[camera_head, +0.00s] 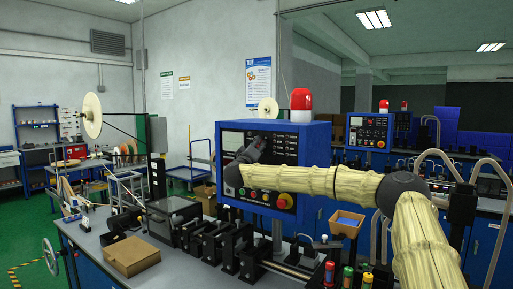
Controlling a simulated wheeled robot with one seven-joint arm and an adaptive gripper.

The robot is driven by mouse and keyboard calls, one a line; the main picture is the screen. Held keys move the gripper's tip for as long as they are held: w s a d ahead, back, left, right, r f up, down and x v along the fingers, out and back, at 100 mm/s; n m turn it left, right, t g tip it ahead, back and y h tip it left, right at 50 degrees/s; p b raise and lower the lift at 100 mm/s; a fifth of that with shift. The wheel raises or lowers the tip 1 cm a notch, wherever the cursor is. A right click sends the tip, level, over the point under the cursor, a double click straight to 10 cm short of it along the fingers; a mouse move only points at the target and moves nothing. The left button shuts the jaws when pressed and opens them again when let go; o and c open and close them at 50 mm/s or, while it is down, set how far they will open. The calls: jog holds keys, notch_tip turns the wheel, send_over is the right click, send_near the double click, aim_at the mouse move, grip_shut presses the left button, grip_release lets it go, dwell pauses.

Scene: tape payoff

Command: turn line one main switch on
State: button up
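A blue control box (313,149) with a dark front panel stands over the near machine bench. A red lamp sits on its top. Along the lower edge of its panel are several small coloured buttons and a larger red knob on a yellow base (285,201). My arm, in a cream cover, reaches from the right across the panel. My gripper (242,157) is dark, small and in front of the panel's left part. Its fingers are hard to make out, and I cannot tell whether it touches the panel. I cannot pick out the main switch; my arm hides part of the panel.
The near bench (193,260) carries black roller units and a cardboard box (130,255). A second blue control box (369,131) stands behind at right. An orange-brown bin (347,222) sits near my arm. Tool handles (348,277) stand at the front. Green floor is open at left.

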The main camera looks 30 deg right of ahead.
jog(key=shift+s+r, duration=0.1)
grip_shut()
